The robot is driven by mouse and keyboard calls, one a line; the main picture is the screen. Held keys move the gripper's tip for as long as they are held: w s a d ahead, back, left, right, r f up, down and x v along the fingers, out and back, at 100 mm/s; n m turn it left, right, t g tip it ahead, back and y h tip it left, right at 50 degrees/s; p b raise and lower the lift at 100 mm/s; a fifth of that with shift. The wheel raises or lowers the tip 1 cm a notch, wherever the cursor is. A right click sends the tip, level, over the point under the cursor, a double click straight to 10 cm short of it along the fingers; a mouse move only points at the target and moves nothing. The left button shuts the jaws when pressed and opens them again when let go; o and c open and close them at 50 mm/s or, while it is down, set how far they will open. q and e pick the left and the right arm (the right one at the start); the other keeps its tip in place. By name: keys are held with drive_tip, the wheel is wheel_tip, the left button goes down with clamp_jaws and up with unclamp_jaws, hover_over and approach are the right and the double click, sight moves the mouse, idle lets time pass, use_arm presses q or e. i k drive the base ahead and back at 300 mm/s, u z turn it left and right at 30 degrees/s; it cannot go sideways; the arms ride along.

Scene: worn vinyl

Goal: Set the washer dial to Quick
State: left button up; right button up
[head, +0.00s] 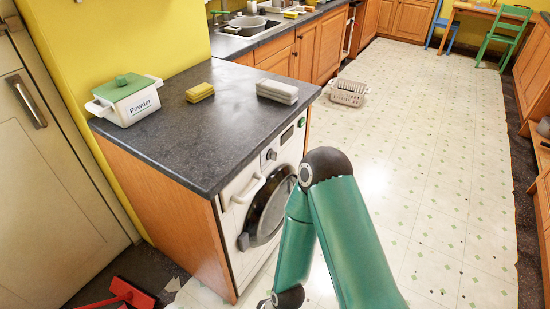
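The white washer (232,222) stands under the dark counter, its front facing right. Its dial (270,155) is a small round knob on the upper panel, between the drawer handle (247,188) and a small dark display (287,134). The dial's markings and pointer are too small to read. The round door (270,212) looks shut and is partly hidden by my green arm. That arm bends at a black elbow joint, right of the dial and apart from it in the picture, and runs down out of the frame. Neither gripper shows.
On the counter (225,135) are a green-lidded powder box (127,100), a yellow folded cloth (200,92) and a pale folded stack (277,91). A basket (348,92) sits on the floor. A red dustpan-like object (128,293) lies lower left. The floor at right is clear.

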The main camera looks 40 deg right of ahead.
sight(273, 155)
drive_tip(key=k, duration=1.1)
drive_tip(key=z, duration=0.6)
drive_tip(key=i, duration=1.95)
drive_tip(key=u, duration=0.6)
